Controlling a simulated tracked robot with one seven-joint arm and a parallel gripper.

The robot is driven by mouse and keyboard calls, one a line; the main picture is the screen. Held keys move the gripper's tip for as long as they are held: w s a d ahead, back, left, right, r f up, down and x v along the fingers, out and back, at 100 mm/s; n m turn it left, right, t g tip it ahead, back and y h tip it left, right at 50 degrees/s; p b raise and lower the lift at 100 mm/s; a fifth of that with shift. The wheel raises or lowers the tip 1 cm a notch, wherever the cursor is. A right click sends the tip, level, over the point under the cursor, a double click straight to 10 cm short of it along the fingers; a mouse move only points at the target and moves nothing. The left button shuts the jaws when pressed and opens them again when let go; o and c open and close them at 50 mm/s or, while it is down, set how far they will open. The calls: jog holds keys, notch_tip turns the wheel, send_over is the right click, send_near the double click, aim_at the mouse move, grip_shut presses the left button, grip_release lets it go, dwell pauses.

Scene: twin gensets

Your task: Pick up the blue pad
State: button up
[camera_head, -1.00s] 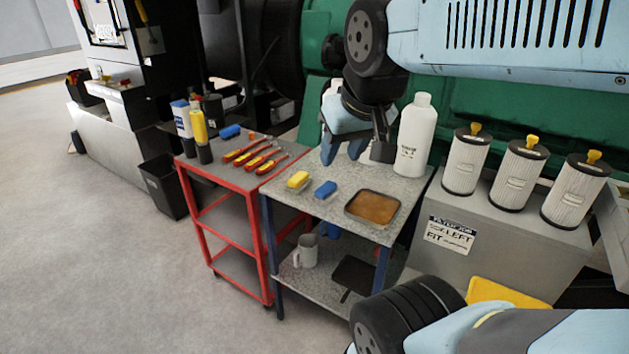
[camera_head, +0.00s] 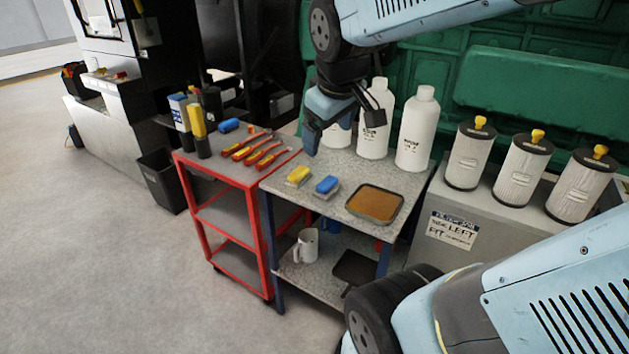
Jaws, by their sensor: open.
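A blue pad (camera_head: 327,185) with a pale underside lies on the grey speckled top of a small table (camera_head: 345,172). It sits just right of a yellow pad (camera_head: 299,174) and left of a shallow tray with a brown surface (camera_head: 375,204). Another small blue piece (camera_head: 229,125) lies on the red cart. My gripper (camera_head: 316,148) is open and empty, pointing down above the back part of the table. It appears behind and above the two pads, apart from them. One finger is clear; the other is hard to make out.
White bottles (camera_head: 415,130) stand along the table's back, close to my gripper. The red cart (camera_head: 265,185) on the left holds several red-and-yellow tools (camera_head: 262,148) and bottles. Filter canisters (camera_head: 520,170) stand on a grey box at right. A mug (camera_head: 306,245) is on the lower shelf.

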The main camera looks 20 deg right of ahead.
jog(key=w+d+f+n+g+h, duration=0.1)
jog(key=w+d+f+n, duration=0.15)
jog(key=w+n, duration=0.3)
jog(key=w+d+f+n+h, duration=0.1)
jog(key=w+d+f+n, duration=0.1)
jog(key=w+f+n, duration=0.3)
jog(key=n+g, duration=0.2)
jog(key=n, duration=0.7)
send_near(327, 180)
jog(key=shift+h, duration=0.3)
jog(key=shift+a+x, duration=0.15)
jog(key=shift+x, duration=2.5)
jog(key=shift+a+x, duration=0.15)
jog(key=shift+x, duration=2.45)
jog(key=shift+s+f+n, duration=0.15)
jog(key=shift+n, duration=0.1)
jog(key=shift+c, duration=0.2)
jog(key=c, duration=1.1)
jog(key=shift+t, duration=0.3)
